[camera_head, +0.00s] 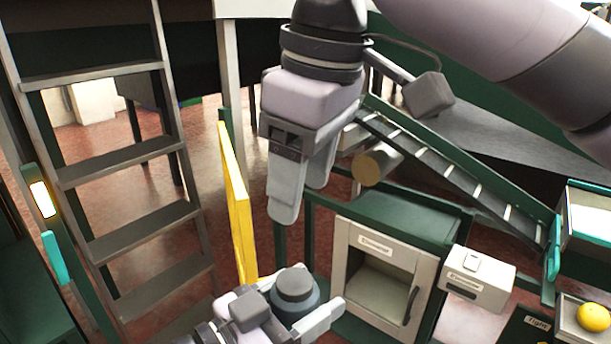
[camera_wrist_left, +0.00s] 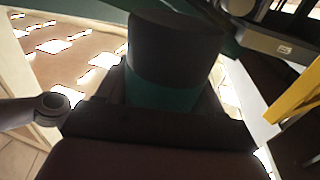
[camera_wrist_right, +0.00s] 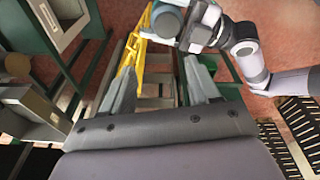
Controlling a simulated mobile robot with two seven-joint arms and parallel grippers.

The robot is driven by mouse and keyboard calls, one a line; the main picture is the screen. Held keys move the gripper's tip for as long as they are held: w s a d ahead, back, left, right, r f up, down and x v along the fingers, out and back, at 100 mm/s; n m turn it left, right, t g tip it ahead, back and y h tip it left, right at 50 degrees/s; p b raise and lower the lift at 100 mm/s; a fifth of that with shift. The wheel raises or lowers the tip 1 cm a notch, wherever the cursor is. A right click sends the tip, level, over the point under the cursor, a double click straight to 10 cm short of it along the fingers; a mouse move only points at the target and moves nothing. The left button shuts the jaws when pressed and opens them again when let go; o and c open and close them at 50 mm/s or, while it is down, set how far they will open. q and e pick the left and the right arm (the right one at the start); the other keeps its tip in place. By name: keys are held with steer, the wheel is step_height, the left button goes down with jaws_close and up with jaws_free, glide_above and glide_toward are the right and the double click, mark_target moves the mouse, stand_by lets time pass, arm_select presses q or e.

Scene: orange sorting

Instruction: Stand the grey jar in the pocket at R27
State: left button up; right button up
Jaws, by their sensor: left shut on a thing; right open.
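The grey jar (camera_head: 295,293) has a dark lid and shows at the bottom of the head view. My left gripper (camera_head: 296,312) is shut on the jar and holds it roughly upright. In the left wrist view the jar (camera_wrist_left: 165,65) stands close between the fingers, dark above and teal-grey below. It also shows at the top of the right wrist view (camera_wrist_right: 168,20). My right gripper (camera_head: 301,200) is open and empty, pointing down above and behind the jar. I cannot make out a pocket marked R27 in any view.
An open-fronted cabinet (camera_head: 375,279) stands right of the jar, with a small white box (camera_head: 478,278) beside it. A yellow panel (camera_head: 239,205) stands upright to the left, near a ladder (camera_head: 122,151). A sloping roller track (camera_head: 455,171) and an orange (camera_head: 593,317) are at right.

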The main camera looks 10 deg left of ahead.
mark_target(293, 279)
steer(key=shift+g+h, duration=0.3)
steer(key=f, duration=0.7)
steer(key=s+a+f, duration=0.1)
steer(key=f, duration=0.3)
steer(key=shift+f, duration=0.2)
steer(key=shift+w, duration=0.1)
steer(key=c, duration=0.9)
arm_select(q)
steer(key=o, duration=1.3)
steer(key=shift+c, duration=0.2)
arm_select(e)
steer(key=shift+c, duration=0.3)
arm_select(q)
steer(key=shift+r, duration=0.1)
